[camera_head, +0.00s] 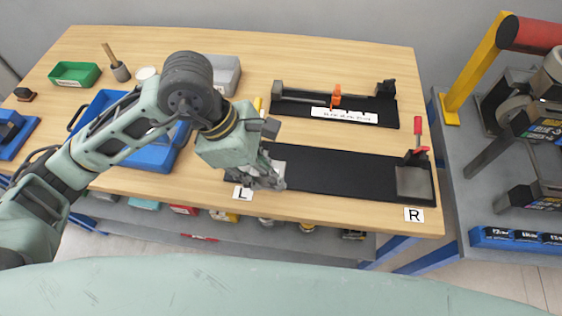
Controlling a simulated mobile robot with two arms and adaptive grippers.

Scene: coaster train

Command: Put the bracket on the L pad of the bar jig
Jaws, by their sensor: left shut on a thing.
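The bar jig (345,174) is a long black plate along the table's front. Its R pad (413,182) is a bare grey square at the right end, with a red-handled clamp (419,142) behind it. The L pad (277,152) at the left end is mostly hidden by my left gripper; a pale grey patch shows beside the fingers. My left gripper (268,180) points down over that end, near the "L" label (242,193). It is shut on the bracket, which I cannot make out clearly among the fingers. Contact with the pad cannot be told. My right gripper is out of view.
Behind the jig stands another black fixture (300,107) with an orange clamp (336,97). Blue (150,157), green (75,74) and grey (226,76) bins stand at the left. A grey side bench (465,190) with a yellow-framed machine is at right. The jig's middle is clear.

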